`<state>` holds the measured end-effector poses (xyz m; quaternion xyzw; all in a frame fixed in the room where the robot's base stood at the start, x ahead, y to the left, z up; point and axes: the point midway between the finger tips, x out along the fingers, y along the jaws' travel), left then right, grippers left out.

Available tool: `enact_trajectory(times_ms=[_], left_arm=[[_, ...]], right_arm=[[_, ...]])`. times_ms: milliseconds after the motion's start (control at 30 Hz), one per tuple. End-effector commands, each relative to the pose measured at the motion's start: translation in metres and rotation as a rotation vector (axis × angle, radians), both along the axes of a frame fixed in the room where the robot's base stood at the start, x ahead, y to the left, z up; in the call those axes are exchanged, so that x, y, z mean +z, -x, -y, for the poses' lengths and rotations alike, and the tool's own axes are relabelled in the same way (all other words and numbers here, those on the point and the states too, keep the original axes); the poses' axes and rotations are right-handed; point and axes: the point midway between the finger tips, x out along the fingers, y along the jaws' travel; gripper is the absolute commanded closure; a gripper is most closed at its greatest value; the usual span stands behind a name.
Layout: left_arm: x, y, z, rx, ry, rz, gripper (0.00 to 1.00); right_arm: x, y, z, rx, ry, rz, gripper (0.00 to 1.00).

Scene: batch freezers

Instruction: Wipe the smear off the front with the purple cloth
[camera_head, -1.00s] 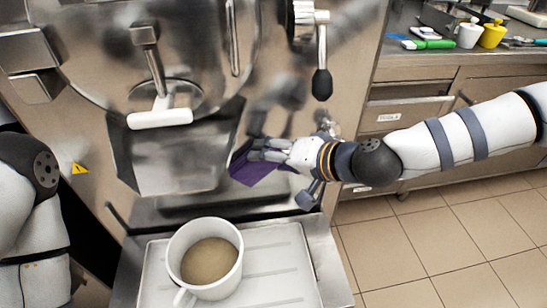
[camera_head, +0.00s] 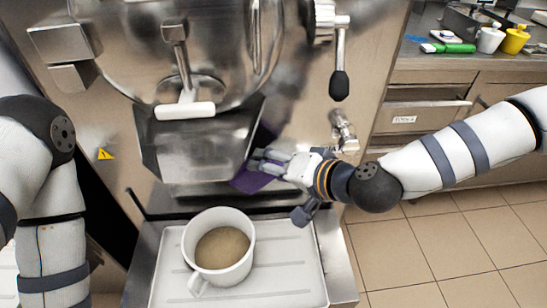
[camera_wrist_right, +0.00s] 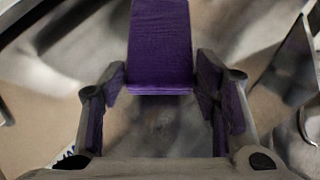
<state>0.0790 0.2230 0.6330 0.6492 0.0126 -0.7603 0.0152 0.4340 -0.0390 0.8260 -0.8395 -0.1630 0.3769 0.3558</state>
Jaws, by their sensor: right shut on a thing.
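The purple cloth (camera_head: 252,180) is in my right gripper (camera_head: 270,163), in front of the steel machine front (camera_head: 300,110), just right of the spout housing. In the right wrist view the cloth (camera_wrist_right: 160,50) stands folded beyond the fingers, with purple fabric also along both of them. My right gripper is shut on the cloth. I cannot tell whether the cloth touches the front. I make out no clear smear; reflections on the steel make it hard to tell, and the gripper and cloth cover part of the front. My left arm shows at the left edge, but its gripper is out of view.
A white pot (camera_head: 219,252) with brown contents stands on a tray (camera_head: 285,275) below the spout. A white-handled lever (camera_head: 185,110), a black-knobbed lever (camera_head: 339,84) and a small tap (camera_head: 343,132) stick out from the machine. A counter with containers is at the back right.

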Motion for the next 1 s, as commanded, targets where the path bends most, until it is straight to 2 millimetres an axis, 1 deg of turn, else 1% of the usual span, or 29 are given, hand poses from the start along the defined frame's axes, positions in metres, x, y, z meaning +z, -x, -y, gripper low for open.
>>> enact_trajectory(times_ms=[33, 133, 467, 633, 733, 1000], left_arm=[[0.005, -0.005, 0.000, 0.000, 0.000, 0.020, 0.05], [0.007, -0.008, 0.000, 0.000, 0.000, 0.030, 0.05], [0.007, -0.007, 0.000, 0.000, 0.000, 0.027, 0.05], [0.008, -0.009, 0.000, 0.000, 0.000, 0.035, 0.05], [0.008, -0.009, 0.000, 0.000, 0.000, 0.034, 0.05], [0.008, -0.009, 0.000, 0.000, 0.000, 0.034, 0.05]], right_arm=[[0.006, 0.006, -0.001, 0.003, 0.000, 0.008, 0.66], [0.004, 0.013, 0.000, 0.002, -0.001, 0.005, 0.66], [-0.001, 0.018, -0.001, 0.004, -0.001, -0.003, 0.66], [0.000, 0.038, -0.001, 0.004, -0.001, -0.004, 0.66], [-0.001, 0.044, -0.001, 0.004, -0.001, -0.003, 0.66], [-0.001, 0.046, -0.001, 0.002, -0.001, -0.003, 0.66]])
